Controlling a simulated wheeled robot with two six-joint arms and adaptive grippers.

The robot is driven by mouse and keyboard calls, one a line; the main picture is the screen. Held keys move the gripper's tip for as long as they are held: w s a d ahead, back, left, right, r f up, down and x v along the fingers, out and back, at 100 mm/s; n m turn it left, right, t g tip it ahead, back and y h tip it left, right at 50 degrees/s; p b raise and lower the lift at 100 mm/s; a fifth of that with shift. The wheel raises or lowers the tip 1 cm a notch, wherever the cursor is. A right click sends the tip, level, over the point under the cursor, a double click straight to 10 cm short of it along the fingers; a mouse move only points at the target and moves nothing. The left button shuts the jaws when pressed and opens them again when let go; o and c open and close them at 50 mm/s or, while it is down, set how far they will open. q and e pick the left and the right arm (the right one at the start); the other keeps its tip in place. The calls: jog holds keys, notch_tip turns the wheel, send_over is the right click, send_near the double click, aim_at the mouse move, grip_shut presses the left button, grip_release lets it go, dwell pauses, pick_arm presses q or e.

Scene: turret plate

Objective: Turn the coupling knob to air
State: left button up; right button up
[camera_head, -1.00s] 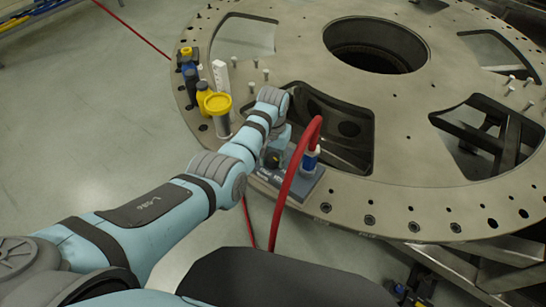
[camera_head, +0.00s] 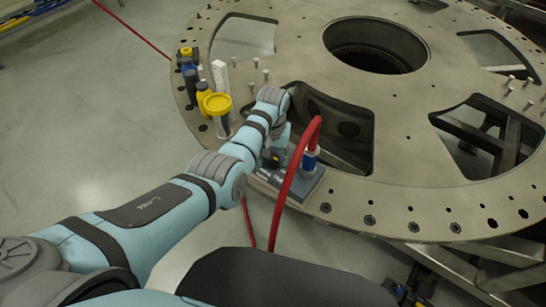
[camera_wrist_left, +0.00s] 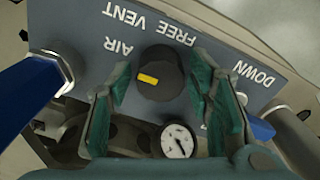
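The coupling knob (camera_wrist_left: 166,72) is a round black knob with a yellow mark, on a grey-blue panel (camera_wrist_left: 75,28). The wrist view shows the labels AIR, FREE, VENT and DOWN upside down. The yellow mark points left in that view, a little below the AIR label. My left gripper (camera_wrist_left: 160,76) is open, with one green-padded finger on each side of the knob and narrow gaps visible. In the head view, my left gripper (camera_head: 273,154) is over the panel (camera_head: 299,187) and largely covers the knob. My right gripper is not in view.
A red hose (camera_head: 297,171) with a blue fitting (camera_head: 310,160) rises from the panel beside the gripper. A small gauge (camera_wrist_left: 177,141) sits near the fingers.

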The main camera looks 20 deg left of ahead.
aim_at(273, 157)
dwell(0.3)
pick_arm(q)
notch_tip(273, 157, up, 12)
jog(key=shift+s, duration=0.1)
dwell(0.4)
